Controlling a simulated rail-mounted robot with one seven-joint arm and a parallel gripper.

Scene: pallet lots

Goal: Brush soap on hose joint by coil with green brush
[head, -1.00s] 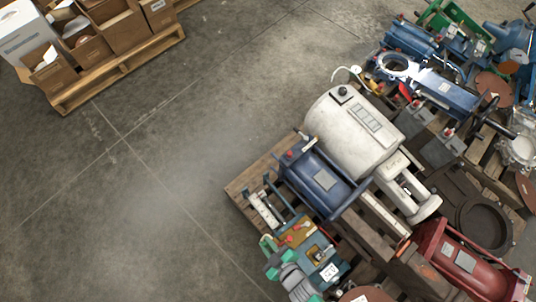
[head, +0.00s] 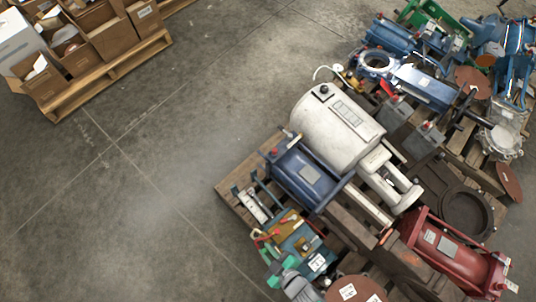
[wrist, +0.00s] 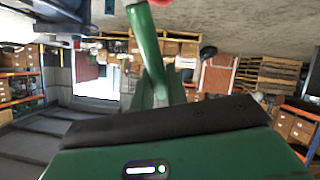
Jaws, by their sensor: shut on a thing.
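My gripper (head: 283,272) shows at the bottom of the head view, over the near end of the loaded pallet; its green fingers are small there. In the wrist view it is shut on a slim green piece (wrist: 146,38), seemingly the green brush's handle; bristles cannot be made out. A bit of red shows at that view's top edge. A thin white curved hose (head: 322,70) stands beyond the white tank (head: 337,130). I cannot clearly make out the hose joint, the coil or any soap.
The pallet (head: 232,199) also carries a blue motor (head: 305,177), a red machine (head: 448,252) and dark castings. More blue machines (head: 425,85) crowd the upper right. Another pallet (head: 110,78) with cardboard boxes is at upper left. Bare concrete floor lies between.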

